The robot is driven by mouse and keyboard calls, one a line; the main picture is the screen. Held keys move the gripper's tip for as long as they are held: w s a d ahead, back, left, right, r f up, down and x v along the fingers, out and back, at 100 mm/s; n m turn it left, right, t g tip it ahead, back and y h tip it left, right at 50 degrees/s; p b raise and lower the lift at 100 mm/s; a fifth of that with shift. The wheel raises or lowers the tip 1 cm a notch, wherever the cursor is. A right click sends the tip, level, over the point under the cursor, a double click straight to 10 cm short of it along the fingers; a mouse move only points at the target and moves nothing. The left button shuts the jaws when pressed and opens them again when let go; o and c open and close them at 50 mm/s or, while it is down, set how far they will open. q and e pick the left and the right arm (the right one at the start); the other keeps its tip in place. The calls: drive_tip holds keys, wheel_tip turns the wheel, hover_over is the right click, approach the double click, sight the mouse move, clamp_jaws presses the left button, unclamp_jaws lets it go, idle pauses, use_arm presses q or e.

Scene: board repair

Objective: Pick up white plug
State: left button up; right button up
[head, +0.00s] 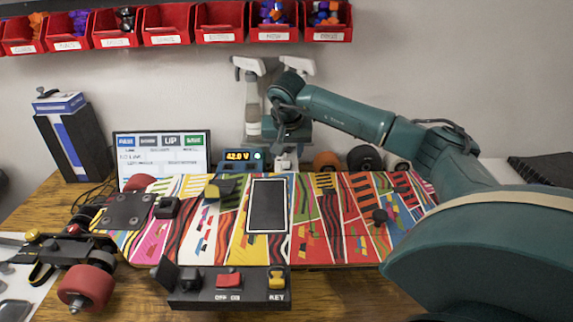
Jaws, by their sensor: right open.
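My right gripper (287,147) hangs pointing down behind the far edge of the patterned skateboard deck, beside the 42.0 V display unit (240,157). It is open. A small white piece (286,160), which looks like the white plug, shows just below its fingertips. It is small and partly covered, so I cannot tell whether the fingers touch it. My left gripper is not in view.
The skateboard deck (335,225) fills the middle of the wooden table. A switch box (228,298) with a key sits at its front edge. Spray bottles (251,105) stand behind my gripper. A screen (163,157) and wheels (364,158) are along the back. Red bins (220,37) hang above.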

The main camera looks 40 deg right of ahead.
sight(287, 159)
drive_tip(key=shift+x, duration=1.55)
drive_tip(key=shift+c, duration=0.4)
clamp_jaws()
